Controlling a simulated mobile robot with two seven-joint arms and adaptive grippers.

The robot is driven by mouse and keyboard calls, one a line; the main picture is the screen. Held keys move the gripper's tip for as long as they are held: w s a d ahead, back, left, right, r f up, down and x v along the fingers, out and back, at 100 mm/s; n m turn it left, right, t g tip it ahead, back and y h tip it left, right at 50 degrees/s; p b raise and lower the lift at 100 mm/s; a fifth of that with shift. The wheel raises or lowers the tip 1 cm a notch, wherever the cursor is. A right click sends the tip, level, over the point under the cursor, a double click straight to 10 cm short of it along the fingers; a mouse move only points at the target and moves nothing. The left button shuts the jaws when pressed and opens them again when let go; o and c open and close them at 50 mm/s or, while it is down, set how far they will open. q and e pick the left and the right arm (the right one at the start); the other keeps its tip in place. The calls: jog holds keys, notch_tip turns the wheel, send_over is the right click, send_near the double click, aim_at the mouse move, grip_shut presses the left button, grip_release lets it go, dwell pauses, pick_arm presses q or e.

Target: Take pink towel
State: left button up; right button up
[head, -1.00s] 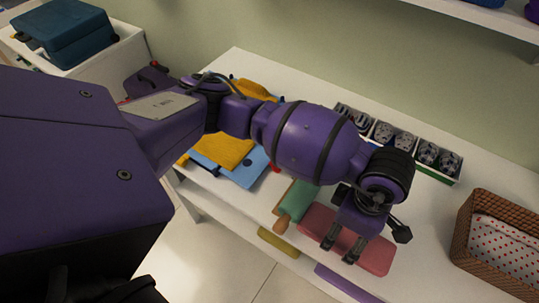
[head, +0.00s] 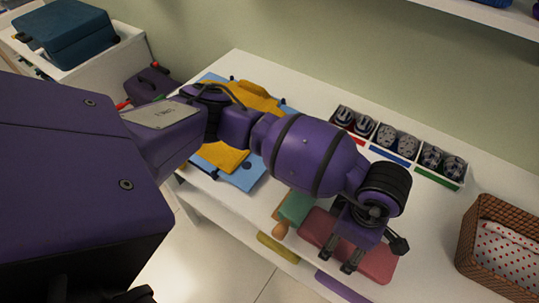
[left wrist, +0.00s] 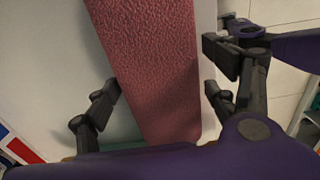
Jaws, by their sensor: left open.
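The pink towel (head: 377,264) is a folded, flat-looking oblong lying on the white surface near its front edge. My left gripper (head: 337,264) is open over it, pointing down, and hides part of it in the head view. In the left wrist view the textured towel (left wrist: 155,70) runs between the two open fingers of my left gripper (left wrist: 160,92), one finger on each side. The towel's far end runs out of that view. I cannot tell whether a finger touches it. My right gripper is not in view.
A green roll with a wooden end (head: 296,208) lies just left of the towel. Blue and yellow clothes (head: 222,156) lie further left. Boxes of patterned items (head: 398,141) stand at the back, and a wicker basket (head: 470,255) stands right. The surface between towel and basket is clear.

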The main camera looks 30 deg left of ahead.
pick_arm(q)
jog(key=shift+f, duration=0.5)
jog(key=c, duration=0.5)
jog(key=shift+c, duration=1.4)
